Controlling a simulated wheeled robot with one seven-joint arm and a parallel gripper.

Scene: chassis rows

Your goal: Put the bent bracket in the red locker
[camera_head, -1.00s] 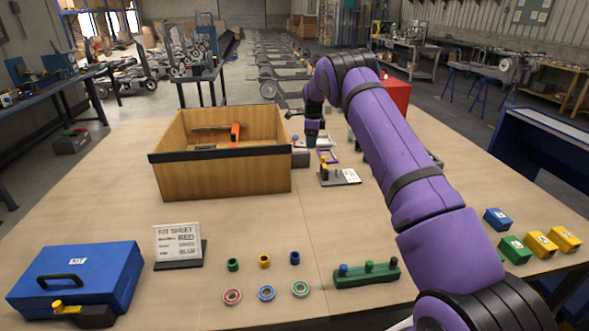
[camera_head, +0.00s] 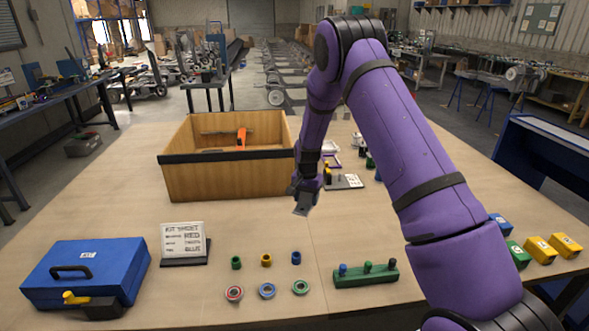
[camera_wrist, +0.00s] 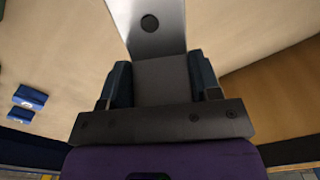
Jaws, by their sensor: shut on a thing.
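My gripper (camera_head: 306,192) hangs above the table just right of the wooden bin's front corner, pointing down. It is shut on the bent bracket (camera_head: 304,208), a small grey metal plate at the fingertips. In the wrist view the bracket (camera_wrist: 148,25) is a bright metal strip with one round hole, reaching out beyond the dark fingers (camera_wrist: 160,82); a darker grey face lies between them. The bracket appears clear of the table. The red locker is not visible now; my arm covers the back right of the table where it stood.
The open wooden bin (camera_head: 230,180) holds an orange item (camera_head: 241,138). In front are a blue kit case (camera_head: 88,270), a kit sheet stand (camera_head: 184,242), small rings and pegs, and a green peg block (camera_head: 365,275). Yellow boxes (camera_head: 540,250) stand at right.

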